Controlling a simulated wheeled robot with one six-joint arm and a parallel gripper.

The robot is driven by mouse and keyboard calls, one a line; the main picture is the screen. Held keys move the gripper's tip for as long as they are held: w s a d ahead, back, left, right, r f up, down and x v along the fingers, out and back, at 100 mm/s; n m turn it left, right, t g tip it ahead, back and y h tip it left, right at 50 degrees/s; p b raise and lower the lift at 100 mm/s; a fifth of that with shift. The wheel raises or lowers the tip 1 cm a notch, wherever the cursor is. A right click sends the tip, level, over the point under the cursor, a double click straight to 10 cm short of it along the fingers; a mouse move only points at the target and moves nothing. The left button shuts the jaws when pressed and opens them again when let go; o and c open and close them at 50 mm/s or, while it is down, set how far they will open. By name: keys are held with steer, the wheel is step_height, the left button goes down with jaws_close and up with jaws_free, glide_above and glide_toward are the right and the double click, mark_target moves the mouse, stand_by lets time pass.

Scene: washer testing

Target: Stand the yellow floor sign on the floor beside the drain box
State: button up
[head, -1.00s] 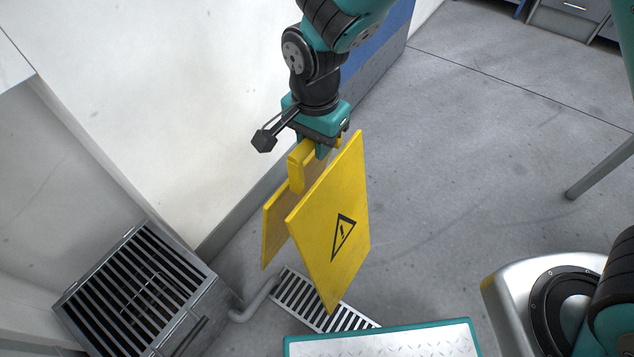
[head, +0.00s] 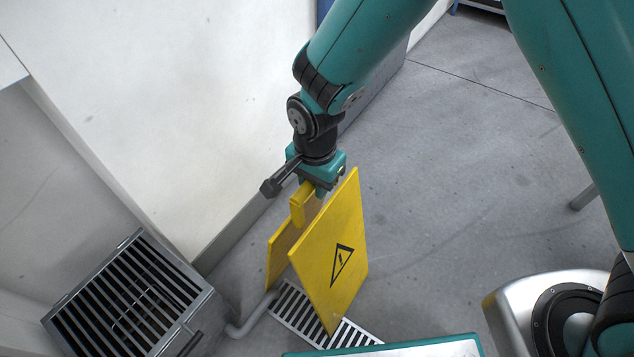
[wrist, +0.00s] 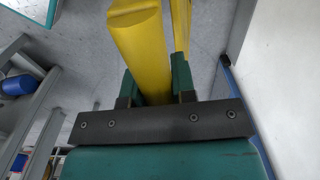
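The yellow floor sign (head: 327,262) is a folded A-shape with two spread panels, a black warning triangle and a handle bar on top. My gripper (head: 316,189) is above it, shut on its top handle. In the wrist view the yellow handle (wrist: 139,40) lies between the two fingers of my gripper (wrist: 155,82). The sign hangs upright over the floor near the drain grate; I cannot tell whether its lower edge touches the floor. The drain box (head: 205,310), with a slatted dark top, stands to the left of the sign.
A slotted floor grate (head: 300,312) lies under and in front of the sign, and a grey pipe (head: 253,315) runs from the drain box. A white wall (head: 190,100) stands close behind. Open grey floor (head: 450,190) spreads to the right.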

steer(key=o, duration=0.4)
steer(key=shift+d+f, duration=0.1)
steer(key=shift+f, duration=0.15)
step_height(320, 180, up, 11)
steer(key=p, duration=0.3)
steer(key=shift+r, duration=0.1)
steer(key=shift+r+p, duration=0.3)
steer(key=shift+r, duration=0.35)
steer(key=s+d+r+n+y, duration=0.1)
steer(key=s+d+r+n, duration=0.3)
steer(key=s+r+n, duration=0.1)
steer(key=s+d+r+n+y, duration=0.1)
steer(key=s+d+r+n, duration=0.3)
steer(key=s+r+n, duration=0.1)
steer(key=s+d+r+n+y, duration=0.2)
steer(key=s+d+r+n, duration=0.2)
steer(key=s+r, duration=0.2)
steer(key=shift+s+n, duration=0.1)
steer(key=shift+n, duration=0.3)
